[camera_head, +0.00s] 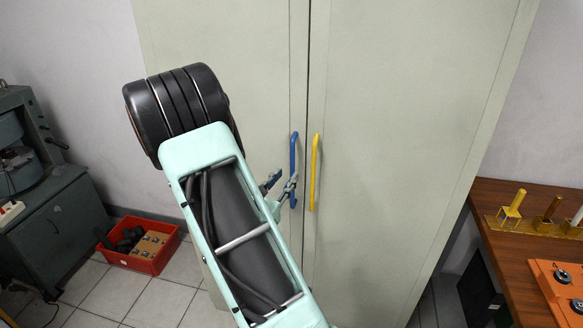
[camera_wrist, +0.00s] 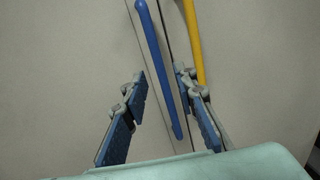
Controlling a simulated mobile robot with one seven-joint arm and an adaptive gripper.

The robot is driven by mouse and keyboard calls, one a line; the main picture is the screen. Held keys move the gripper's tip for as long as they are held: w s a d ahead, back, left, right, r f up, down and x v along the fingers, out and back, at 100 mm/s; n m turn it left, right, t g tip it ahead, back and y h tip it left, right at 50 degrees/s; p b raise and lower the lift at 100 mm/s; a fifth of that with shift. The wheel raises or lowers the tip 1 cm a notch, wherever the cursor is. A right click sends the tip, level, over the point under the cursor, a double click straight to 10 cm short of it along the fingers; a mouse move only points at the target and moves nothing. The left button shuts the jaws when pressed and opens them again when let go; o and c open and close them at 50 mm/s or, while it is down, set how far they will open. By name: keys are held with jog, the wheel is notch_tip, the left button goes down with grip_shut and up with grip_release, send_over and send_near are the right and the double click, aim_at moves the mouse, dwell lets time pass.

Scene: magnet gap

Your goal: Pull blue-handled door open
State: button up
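A tall pale grey cabinet has two doors that look shut, with a narrow seam between them. The left door (camera_head: 236,45) bears the vertical blue handle (camera_head: 293,155), which also shows in the wrist view (camera_wrist: 155,50). My gripper (camera_head: 281,187) is at the lower part of the blue handle. In the wrist view my gripper (camera_wrist: 163,88) is open, with one blue-padded finger on each side of the blue handle. Gaps show between the fingers and the handle. I cannot tell how deep the handle sits between them. My arm hides part of the left door.
A yellow handle (camera_head: 314,175) on the right door (camera_head: 410,120) stands close beside the blue one, near my right finger. A red crate (camera_head: 141,263) sits on the floor at left, by a dark grey machine cabinet (camera_head: 48,225). A wooden table (camera_head: 500,255) stands at right.

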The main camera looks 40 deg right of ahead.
aim_at(292, 169)
jog(key=x, duration=0.6)
jog(key=shift+c, duration=0.4)
grip_shut()
